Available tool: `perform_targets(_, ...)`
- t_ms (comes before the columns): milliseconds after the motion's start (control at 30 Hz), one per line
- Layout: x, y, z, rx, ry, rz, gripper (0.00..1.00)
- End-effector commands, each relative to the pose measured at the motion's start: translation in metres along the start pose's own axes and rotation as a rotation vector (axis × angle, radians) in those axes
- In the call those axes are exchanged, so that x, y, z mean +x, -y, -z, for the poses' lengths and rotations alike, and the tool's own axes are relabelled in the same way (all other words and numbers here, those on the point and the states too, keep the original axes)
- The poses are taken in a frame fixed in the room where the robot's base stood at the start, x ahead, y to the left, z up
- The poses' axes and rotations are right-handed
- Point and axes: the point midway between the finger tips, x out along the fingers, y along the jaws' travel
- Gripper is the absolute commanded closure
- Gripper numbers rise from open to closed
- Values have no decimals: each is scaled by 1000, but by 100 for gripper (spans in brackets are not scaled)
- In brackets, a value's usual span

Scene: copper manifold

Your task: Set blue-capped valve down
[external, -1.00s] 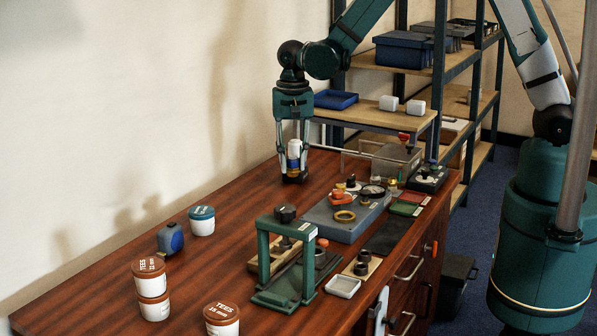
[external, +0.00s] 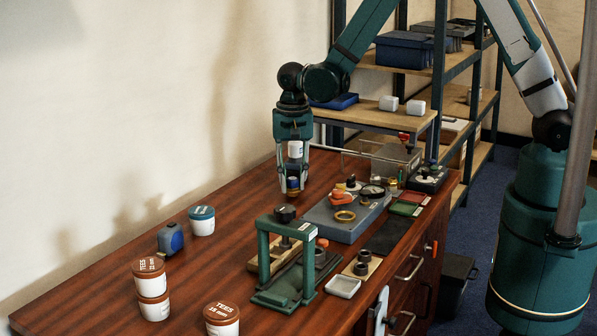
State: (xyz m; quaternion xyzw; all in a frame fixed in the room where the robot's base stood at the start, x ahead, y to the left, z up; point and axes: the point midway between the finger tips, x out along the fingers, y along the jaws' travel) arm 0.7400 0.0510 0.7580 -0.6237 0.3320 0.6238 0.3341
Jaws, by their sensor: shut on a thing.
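My gripper (external: 293,190) is low over the far left part of the wooden bench, pointing down. Its fingers are shut on a small piece with blue and brass colouring, the blue-capped valve (external: 293,183), which is partly hidden by the fingers. The valve is roughly upright and close to the bench top; I cannot tell whether it touches. A white piece with a blue mark (external: 296,149) shows between the upper fingers; I cannot tell whether it is behind them or part of the gripper.
A grey-blue tray (external: 321,222) with fittings is right of the gripper. A green press frame (external: 263,250) stands nearer the camera. A blue-lidded tub (external: 202,221), a blue tape measure (external: 170,238) and brown-lidded tubs (external: 150,284) stand at left. Bench between them and the gripper is clear.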

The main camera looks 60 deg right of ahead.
Motion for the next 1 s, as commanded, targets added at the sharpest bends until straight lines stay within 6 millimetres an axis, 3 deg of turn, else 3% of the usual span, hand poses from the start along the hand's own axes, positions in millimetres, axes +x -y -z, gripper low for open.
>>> perform_targets(567,11,0,0,0,0,0,91)
perform_targets(600,11,0,0,0,0,0,75)
perform_targets(700,11,0,0,0,0,0,62)
perform_targets(1000,10,0,0,0,0,0,62)
